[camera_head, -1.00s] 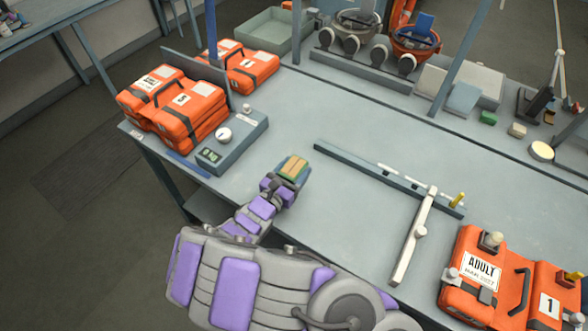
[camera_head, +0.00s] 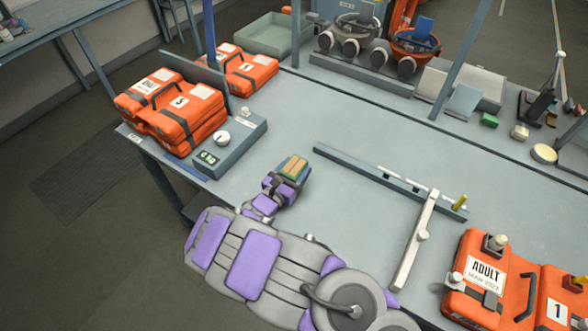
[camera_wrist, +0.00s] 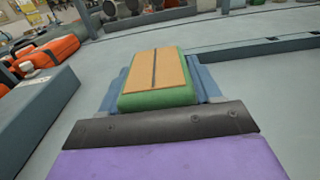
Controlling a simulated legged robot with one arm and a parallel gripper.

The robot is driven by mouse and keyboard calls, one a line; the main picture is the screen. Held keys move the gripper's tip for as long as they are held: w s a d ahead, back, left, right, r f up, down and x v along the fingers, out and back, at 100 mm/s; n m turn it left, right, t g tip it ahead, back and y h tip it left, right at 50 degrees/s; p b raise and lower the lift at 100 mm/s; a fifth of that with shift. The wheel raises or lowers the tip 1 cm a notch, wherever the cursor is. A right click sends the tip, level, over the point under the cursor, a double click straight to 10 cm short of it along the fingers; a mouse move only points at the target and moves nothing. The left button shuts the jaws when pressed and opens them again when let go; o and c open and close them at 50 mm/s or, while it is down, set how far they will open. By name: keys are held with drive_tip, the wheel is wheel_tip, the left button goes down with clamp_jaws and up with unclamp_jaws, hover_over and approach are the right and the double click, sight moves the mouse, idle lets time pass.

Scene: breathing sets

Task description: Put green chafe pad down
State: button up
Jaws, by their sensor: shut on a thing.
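The green chafe pad (camera_wrist: 158,97) has a tan top face with a dark line down its middle. My gripper (camera_head: 290,170) is shut on it, with blue fingers showing on both sides of the pad in the wrist view. The pad also shows at the gripper's tip in the head view (camera_head: 294,166), over the grey bench top (camera_head: 330,215). I cannot tell whether its underside, which is hidden, touches the bench.
A grey gauge box (camera_head: 232,142) and stacked orange cases (camera_head: 180,118) stand to the left. A long rail (camera_head: 360,170) and a white-topped bar (camera_head: 414,240) lie to the right. Another green block (camera_head: 489,120) sits at the back right. Bench around the gripper is clear.

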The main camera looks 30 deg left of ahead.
drive_tip(key=o, duration=1.4)
drive_tip(key=shift+a, duration=0.15)
drive_tip(key=shift+s+r, duration=0.1)
drive_tip(key=shift+s, duration=0.1)
drive_tip(key=s+p, duration=0.1)
drive_tip(key=s, duration=0.3)
drive_tip(key=s+p, duration=0.1)
drive_tip(key=s, duration=0.2)
drive_tip(key=s+a+p, duration=0.1)
drive_tip(key=s, duration=0.3)
drive_tip(key=shift+s, duration=0.35)
